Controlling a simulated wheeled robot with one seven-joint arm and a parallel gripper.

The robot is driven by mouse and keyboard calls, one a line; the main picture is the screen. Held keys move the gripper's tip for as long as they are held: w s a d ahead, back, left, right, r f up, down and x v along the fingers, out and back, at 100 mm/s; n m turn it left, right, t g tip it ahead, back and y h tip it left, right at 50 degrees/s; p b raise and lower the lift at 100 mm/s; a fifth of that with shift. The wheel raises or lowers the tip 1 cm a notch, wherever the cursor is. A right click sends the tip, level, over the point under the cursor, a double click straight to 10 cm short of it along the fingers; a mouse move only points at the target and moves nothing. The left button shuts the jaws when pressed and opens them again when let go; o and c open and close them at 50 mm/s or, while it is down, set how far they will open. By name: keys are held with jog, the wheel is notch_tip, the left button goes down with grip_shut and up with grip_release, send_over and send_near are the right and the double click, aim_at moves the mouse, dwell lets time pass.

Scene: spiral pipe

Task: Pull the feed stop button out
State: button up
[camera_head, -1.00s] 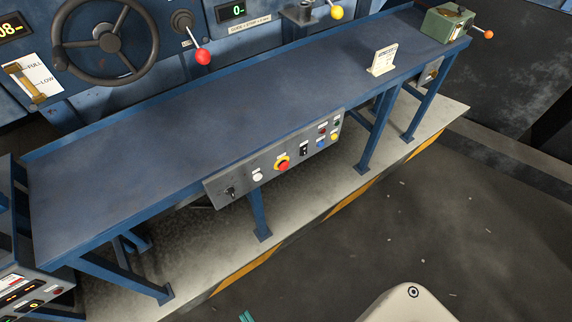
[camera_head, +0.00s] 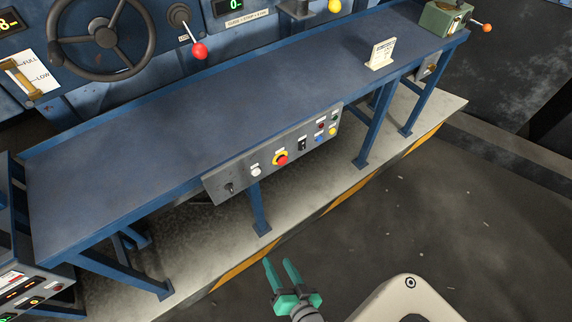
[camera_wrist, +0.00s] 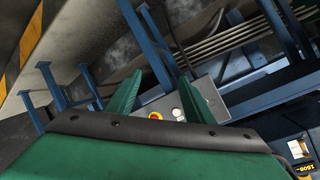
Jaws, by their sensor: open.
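A grey control panel (camera_head: 218,186) hangs on the front edge of the blue bench. On it is a red mushroom button on a yellow ring (camera_head: 281,159), which looks like the feed stop button; its label is too small to read. My gripper (camera_head: 282,268) is open and empty, with green fingers, in front of and below the panel, apart from it. In the wrist view the red and yellow button (camera_wrist: 155,116) shows between the two fingers (camera_wrist: 155,90), farther off, partly cut by the gripper body.
The panel also has a white button (camera_head: 255,171), a black switch (camera_head: 302,144) and several small coloured buttons. A blue bench leg (camera_head: 259,210) stands below the panel. A small sign (camera_head: 381,54) and a green box (camera_head: 444,19) stand on the bench. The floor in front is clear.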

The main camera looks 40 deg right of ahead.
jog(key=w+d+f+m, duration=0.2)
jog(key=w+d+m, duration=0.2)
jog(key=d, duration=0.1)
jog(key=m+t+y, duration=0.2)
jog(key=m+t, duration=0.3)
jog(key=m, duration=0.4)
send_near(284, 162)
jog(key=w, duration=0.8)
jog(key=shift+w+d+f, duration=0.1)
jog(key=shift+w+d, duration=0.15)
jog(key=shift+w, duration=0.1)
jog(key=shift+c, duration=0.6)
